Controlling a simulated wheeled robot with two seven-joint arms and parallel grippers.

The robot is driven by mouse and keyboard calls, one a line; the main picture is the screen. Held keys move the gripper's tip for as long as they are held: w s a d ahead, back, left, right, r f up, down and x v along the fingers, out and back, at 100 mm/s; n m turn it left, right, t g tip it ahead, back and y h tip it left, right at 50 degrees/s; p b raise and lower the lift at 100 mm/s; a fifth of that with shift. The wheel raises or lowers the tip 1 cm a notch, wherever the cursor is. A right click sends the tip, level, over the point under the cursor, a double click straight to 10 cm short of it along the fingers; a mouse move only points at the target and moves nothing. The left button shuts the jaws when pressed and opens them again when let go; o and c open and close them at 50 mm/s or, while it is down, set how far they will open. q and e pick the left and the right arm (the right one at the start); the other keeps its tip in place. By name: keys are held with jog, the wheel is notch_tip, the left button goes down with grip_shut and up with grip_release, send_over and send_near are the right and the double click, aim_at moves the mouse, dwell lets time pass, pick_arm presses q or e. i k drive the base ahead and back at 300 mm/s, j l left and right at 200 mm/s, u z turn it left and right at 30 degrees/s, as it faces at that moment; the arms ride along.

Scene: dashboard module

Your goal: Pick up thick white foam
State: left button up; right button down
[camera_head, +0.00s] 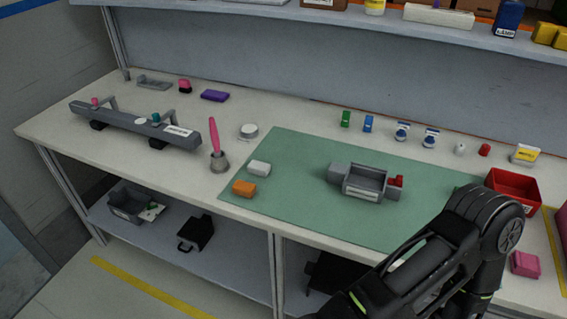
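A small white block (259,168) that looks like foam lies on the left part of the green mat (300,150), just behind an orange block (243,188). A longer white block (438,16) lies on the upper shelf at the top right. I cannot tell from this view which of the two is the thick white foam. My black arm fills the lower right of the head view, over the mat's front right part. Neither of my grippers shows, and nothing is seen touching either white block.
A grey dashboard module (365,183) with a red part sits on the mat. A red bin (513,188) stands to its right. A holder with a pink tool (216,145) and a long grey bar (135,124) stand left. The table is clear between the bar and its front edge.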

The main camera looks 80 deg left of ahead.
aim_at(256, 168)
jog(key=u, duration=2.85)
jog(key=i, duration=0.5)
jog(key=k+z, duration=0.1)
jog(key=k, duration=0.4)
jog(key=z, duration=1.55)
jog(key=k+j, duration=0.25)
jog(key=j, duration=0.2)
jog(key=k+j, duration=0.2)
jog(key=j, duration=0.2)
jog(key=k+j, duration=0.25)
jog(key=j, duration=0.2)
